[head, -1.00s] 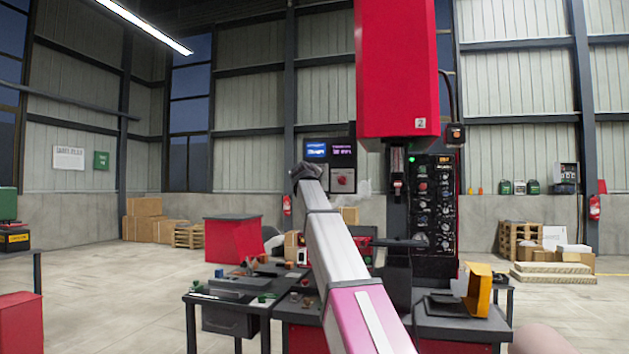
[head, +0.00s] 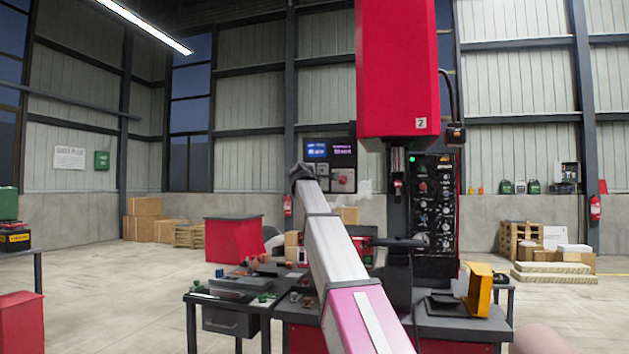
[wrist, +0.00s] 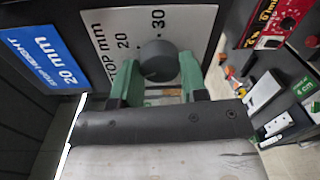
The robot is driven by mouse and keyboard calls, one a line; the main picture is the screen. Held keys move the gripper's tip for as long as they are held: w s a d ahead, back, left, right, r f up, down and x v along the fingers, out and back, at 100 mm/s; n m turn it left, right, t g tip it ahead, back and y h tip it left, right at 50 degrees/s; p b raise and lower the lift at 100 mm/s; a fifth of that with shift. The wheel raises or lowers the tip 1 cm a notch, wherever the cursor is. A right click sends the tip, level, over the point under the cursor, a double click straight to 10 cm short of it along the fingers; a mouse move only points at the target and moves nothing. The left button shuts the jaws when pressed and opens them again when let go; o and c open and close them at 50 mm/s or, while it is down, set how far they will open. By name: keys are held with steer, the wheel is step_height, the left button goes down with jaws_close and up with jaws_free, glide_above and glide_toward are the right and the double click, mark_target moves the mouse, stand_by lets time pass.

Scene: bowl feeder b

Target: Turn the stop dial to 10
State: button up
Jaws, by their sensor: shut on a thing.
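The stop dial (wrist: 158,60) is a dark round knob on a white plate (wrist: 100,32) in the wrist view. The plate shows "20", "30" and "STOP mm"; other markings are hidden behind the knob and fingers. My gripper (wrist: 158,84) has green fingers, one on each side of the knob, shut on it. A blue sign (wrist: 47,58) left of the plate reads "STOP HEIGHT 20 mm". In the head view my arm reaches toward the machine, and the dial cannot be made out there.
In the wrist view, a red panel (wrist: 270,20) and a bench with small parts lie to the right. In the head view, a black control panel (head: 434,205) stands right of my arm, a red bin (head: 233,240) left. Open floor lies at the left.

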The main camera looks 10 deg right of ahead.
steer(key=shift+n, duration=0.5)
steer(key=o, duration=0.9)
steer(key=shift+s, duration=0.1)
steer(key=v, duration=1)
steer(key=shift+s+a, duration=0.25)
steer(key=shift+s, duration=0.1)
